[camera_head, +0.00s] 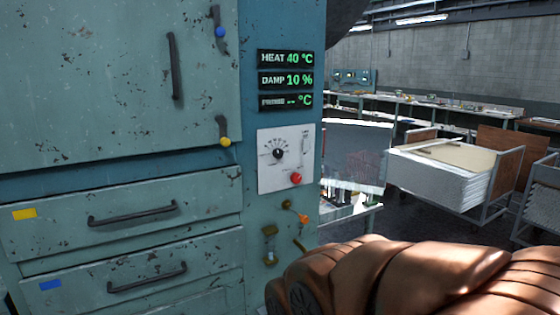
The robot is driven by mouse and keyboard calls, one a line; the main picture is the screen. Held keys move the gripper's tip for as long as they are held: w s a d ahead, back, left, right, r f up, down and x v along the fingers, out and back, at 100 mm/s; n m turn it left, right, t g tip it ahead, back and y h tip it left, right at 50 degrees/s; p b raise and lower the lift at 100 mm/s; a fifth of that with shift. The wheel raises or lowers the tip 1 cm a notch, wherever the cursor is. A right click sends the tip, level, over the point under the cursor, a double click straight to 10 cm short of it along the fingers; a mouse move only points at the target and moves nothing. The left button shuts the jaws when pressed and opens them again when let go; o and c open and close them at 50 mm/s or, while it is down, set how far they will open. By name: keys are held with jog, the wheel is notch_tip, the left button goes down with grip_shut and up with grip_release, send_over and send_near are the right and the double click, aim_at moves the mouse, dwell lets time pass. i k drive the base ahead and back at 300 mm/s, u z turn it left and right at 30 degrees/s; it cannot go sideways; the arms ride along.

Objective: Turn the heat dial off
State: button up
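The heat dial (278,153) is a small black knob with a fan of scale marks above it. It sits on a white control panel (265,178) on the front of the teal cabinet. The scale lettering and the pointer's exact setting are too small to read. The display above the panel (286,58) reads HEAT 40 °C. A copper-brown part of my arm fills the lower right, below and right of the panel. My gripper is not in view.
A red button (296,179) and a slotted switch (305,145) share the panel. Orange (303,218) and brass (269,245) fittings stick out below it. Drawer handles (133,213) project at left. A cart with white sheets (440,178) stands at right.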

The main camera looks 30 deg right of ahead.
aim_at(278, 153)
jog(key=u, duration=0.55)
jog(key=k, duration=1.25)
jog(key=i, duration=0.4)
jog(key=z, duration=0.65)
jog(key=i, duration=1.2)
jog(key=u, duration=0.75)
